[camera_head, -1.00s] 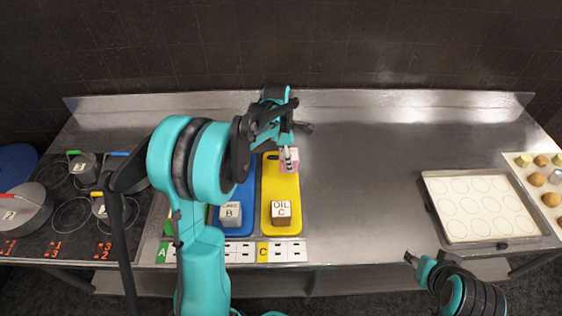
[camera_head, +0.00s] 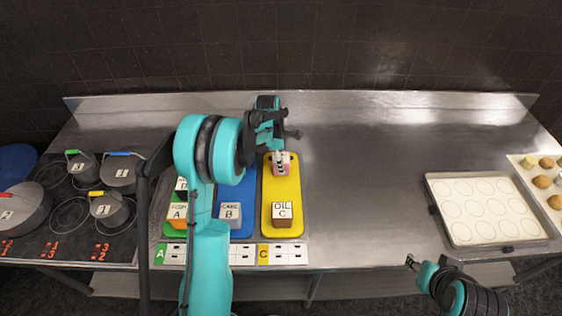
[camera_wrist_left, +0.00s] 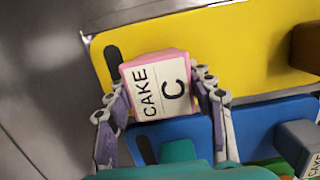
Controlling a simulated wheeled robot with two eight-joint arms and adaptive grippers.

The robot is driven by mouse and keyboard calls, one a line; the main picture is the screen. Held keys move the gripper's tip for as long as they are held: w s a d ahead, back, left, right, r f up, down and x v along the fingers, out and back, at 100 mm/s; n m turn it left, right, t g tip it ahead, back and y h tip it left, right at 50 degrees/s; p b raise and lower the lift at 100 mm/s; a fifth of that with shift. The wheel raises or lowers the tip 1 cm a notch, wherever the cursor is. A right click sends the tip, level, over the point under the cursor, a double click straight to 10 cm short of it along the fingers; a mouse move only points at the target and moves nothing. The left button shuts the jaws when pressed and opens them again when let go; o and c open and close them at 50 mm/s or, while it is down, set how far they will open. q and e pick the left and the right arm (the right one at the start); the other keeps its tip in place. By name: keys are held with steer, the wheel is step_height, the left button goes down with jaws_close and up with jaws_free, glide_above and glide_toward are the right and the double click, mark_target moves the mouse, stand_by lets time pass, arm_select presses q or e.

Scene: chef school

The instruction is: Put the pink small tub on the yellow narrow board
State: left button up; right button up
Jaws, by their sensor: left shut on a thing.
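The pink small tub (camera_wrist_left: 157,86) is labelled "CAKE C" in the left wrist view. My left gripper (camera_wrist_left: 165,100) is shut on it, with a finger on each side. In the head view the pink tub (camera_head: 281,170) and my left gripper (camera_head: 280,160) are over the far end of the yellow narrow board (camera_head: 268,195). I cannot tell whether the tub touches the board. The board also shows in the left wrist view (camera_wrist_left: 230,50). My right gripper (camera_head: 411,262) is empty near the counter's front edge; its fingers are too small to read.
A brown-and-white tub labelled "OIL C" (camera_head: 282,214) stands on the yellow board's near end. A blue board (camera_head: 236,192) with a grey tub (camera_head: 229,215) lies to the left. Pots (camera_head: 22,207) stand on the hob.

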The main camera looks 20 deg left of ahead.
arm_select(q)
steer(key=shift+f, duration=0.2)
steer(key=o, duration=1.3)
steer(key=shift+r, duration=0.1)
